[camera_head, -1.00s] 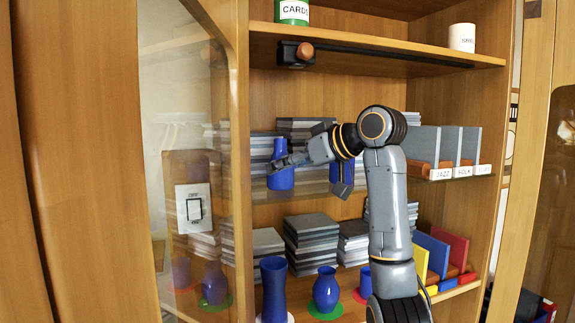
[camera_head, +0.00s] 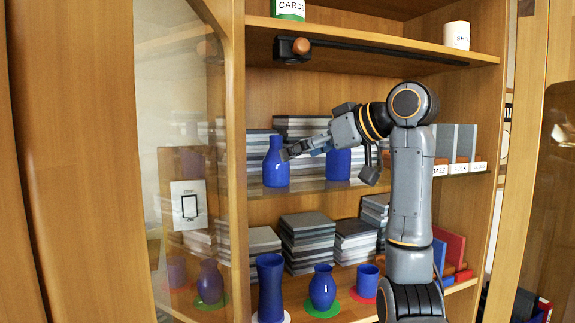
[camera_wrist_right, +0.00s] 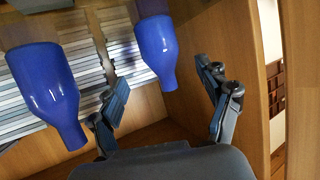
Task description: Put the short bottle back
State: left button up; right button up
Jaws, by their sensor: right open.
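A blue bottle with a narrow neck (camera_head: 276,166) stands upright on the left part of the middle shelf. In the right wrist view the picture is inverted and this bottle (camera_wrist_right: 156,45) lies beyond the fingers, between them in the picture and apart from them. A second blue bottle (camera_head: 338,165) stands to its right, its top hidden by my arm; it also shows in the right wrist view (camera_wrist_right: 45,85). I cannot tell which is shorter. My right gripper (camera_head: 292,152) is open and empty beside the first bottle's neck; its fingers show in the wrist view (camera_wrist_right: 163,78). My left gripper is out of view.
The lower shelf (camera_head: 345,309) holds a tall blue vase (camera_head: 270,288), a round blue vase (camera_head: 322,288) on a green disc and a blue cup (camera_head: 367,281). Grey stacks (camera_head: 307,240) stand behind. A glass door (camera_head: 180,110) is on the left. The upper shelf (camera_head: 400,45) limits room above.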

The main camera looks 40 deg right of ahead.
jog(key=v, duration=0.6)
jog(key=shift+b, duration=0.4)
